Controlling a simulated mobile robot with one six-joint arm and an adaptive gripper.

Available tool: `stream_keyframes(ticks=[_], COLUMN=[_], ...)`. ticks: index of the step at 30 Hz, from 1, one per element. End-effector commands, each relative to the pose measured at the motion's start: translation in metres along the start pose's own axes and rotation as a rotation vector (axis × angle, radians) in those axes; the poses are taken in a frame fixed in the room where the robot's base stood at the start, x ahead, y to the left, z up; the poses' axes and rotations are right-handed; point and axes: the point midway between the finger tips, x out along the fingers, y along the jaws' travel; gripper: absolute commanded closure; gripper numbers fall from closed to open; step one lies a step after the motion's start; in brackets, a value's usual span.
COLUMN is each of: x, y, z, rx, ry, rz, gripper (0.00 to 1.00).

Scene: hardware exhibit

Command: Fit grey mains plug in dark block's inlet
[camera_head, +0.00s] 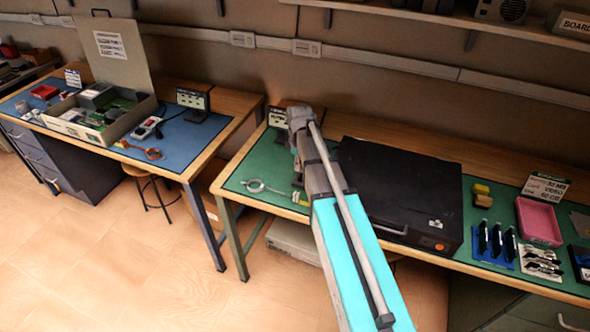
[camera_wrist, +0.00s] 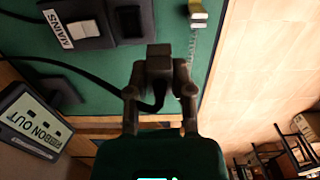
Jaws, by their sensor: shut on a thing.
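In the wrist view my gripper (camera_wrist: 160,84) is shut on a dark grey plug (camera_wrist: 159,62). The plug is between the fingertips, above the green mat, with a black cable looping down beside it. The dark block (camera_wrist: 86,20) with a white MAINS label lies at the upper left. Its dark raised end (camera_wrist: 130,20) is ahead of the plug and slightly left, with a visible gap between them. I cannot make out the inlet opening. In the head view my arm hides the plug, and the block is not clearly visible.
A RIBBON OUT sign (camera_wrist: 32,122) stands at left in the wrist view. In the head view a large black case (camera_head: 398,190) stands right of my arm on the green bench mat (camera_head: 235,181).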

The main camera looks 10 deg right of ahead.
Motion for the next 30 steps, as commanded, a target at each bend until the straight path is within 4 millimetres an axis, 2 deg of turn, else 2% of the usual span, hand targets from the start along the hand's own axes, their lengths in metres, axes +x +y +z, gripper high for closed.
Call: stream_keyframes(ticks=[1,3,9,22,30], x=[0.010,0.016,0.024,0.024,0.035], y=[0.013,0.023,0.041,0.042,0.042], z=[-0.001,0.000,0.003,0.004,0.004], rx=[0.001,0.001,0.000,-0.001,-0.001], ry=[0.000,0.000,0.000,0.000,0.000], rz=[0.000,0.000,0.000,0.000,0.000], gripper=[0.96,0.96,0.96,0.96,0.96])
